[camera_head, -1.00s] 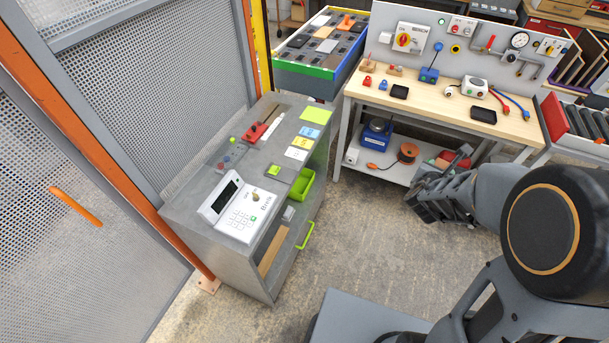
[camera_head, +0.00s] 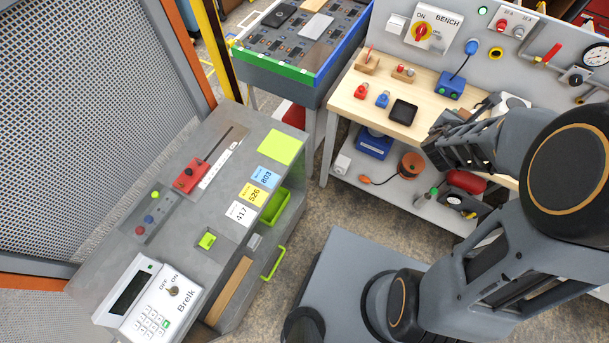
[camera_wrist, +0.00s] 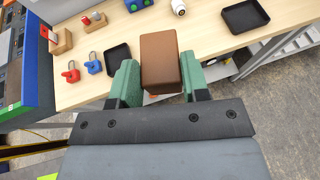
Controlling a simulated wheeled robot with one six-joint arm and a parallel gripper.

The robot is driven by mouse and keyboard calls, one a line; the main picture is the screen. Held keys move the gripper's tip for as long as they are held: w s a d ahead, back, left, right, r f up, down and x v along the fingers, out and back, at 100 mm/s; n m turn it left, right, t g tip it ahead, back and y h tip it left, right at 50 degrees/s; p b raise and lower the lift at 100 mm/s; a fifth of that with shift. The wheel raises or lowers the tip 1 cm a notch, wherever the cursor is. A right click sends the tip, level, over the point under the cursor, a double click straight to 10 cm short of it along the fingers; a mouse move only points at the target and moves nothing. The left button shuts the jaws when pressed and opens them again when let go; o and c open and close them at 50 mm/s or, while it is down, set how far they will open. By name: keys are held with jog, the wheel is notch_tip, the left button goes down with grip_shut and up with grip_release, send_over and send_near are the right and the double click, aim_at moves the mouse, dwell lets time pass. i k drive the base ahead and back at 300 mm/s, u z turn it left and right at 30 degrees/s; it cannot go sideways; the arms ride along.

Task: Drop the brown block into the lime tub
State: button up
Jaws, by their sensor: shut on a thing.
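The brown block (camera_wrist: 160,62) is held between the green fingers of my gripper (camera_wrist: 160,84) in the wrist view, with the workbench top behind it. In the head view my gripper (camera_head: 434,148) is in front of the workbench, and I cannot make out the block there. The lime tub (camera_head: 276,206) is set in the right side of the grey cabinet (camera_head: 190,232), below the number cards. It lies to the left of my gripper, well apart from it. I cannot see anything in the part of the tub that shows.
The wooden workbench (camera_head: 364,110) carries a black tray (camera_head: 403,112), padlocks and a blue box (camera_head: 450,85). A keypad panel (camera_head: 150,305) sits on the cabinet's near end. A lime handle (camera_head: 273,263) sticks out below the tub. Some floor shows between cabinet and workbench.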

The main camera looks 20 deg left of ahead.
aim_at(273, 207)
jog(key=i, duration=1)
jog(key=u, duration=4.75)
